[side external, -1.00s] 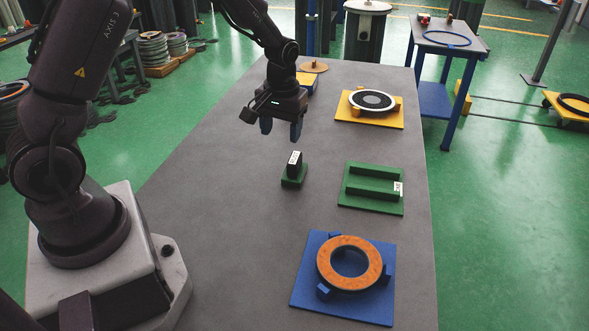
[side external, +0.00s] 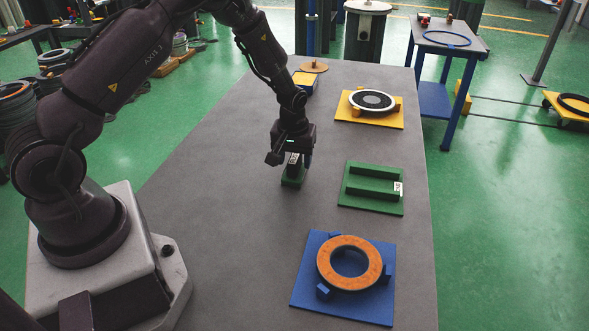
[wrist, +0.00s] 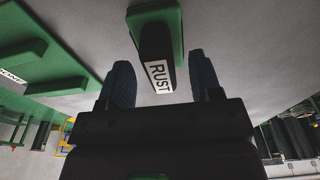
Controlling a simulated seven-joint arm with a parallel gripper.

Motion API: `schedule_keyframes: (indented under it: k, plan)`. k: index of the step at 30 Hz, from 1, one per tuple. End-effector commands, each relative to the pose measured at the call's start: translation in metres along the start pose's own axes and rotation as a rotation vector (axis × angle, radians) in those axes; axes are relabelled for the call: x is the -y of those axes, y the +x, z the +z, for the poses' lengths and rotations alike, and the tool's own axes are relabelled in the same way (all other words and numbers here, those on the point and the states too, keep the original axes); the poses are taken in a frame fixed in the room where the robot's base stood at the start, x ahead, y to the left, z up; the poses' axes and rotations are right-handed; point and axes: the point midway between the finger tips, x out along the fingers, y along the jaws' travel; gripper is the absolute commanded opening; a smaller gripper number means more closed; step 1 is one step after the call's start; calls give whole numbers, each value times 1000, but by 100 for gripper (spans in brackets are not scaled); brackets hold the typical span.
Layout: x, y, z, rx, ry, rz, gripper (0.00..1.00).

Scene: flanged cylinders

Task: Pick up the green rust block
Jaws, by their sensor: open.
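The rust block is a dark upright block (wrist: 154,40) with a white RUST label, on a green base (wrist: 175,15). In the side view its green base (side external: 292,181) stands on the grey table, left of the green fixture. My gripper (side external: 296,161) is over the block there and hides much of it. In the wrist view my gripper's two blue fingers (wrist: 162,84) are apart, one on each side of the labelled end of the block. I see gaps between the fingers and the block. I cannot tell how deep the fingers reach along it.
The green fixture (side external: 372,204) with two raised bars lies to the right. A blue plate (side external: 304,293) holds an orange ring (side external: 337,276) nearer the front. A yellow plate (side external: 393,120) with a white and black disc is behind. The table's left part is clear.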

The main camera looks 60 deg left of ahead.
Motion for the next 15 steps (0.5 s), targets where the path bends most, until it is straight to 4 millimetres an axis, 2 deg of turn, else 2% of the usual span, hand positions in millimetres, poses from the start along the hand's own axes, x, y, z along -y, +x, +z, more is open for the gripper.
schedule_keyframes:
  k: [4, 11, 12, 15]
  plan:
    - [0, 16, 0, 0, 0, 0, 58]
    - [0, 19, 0, -2, 0, 1, 58]
    - [0, 19, 0, -2, 0, 1, 56]
    - [0, 19, 0, -1, 0, 1, 33]
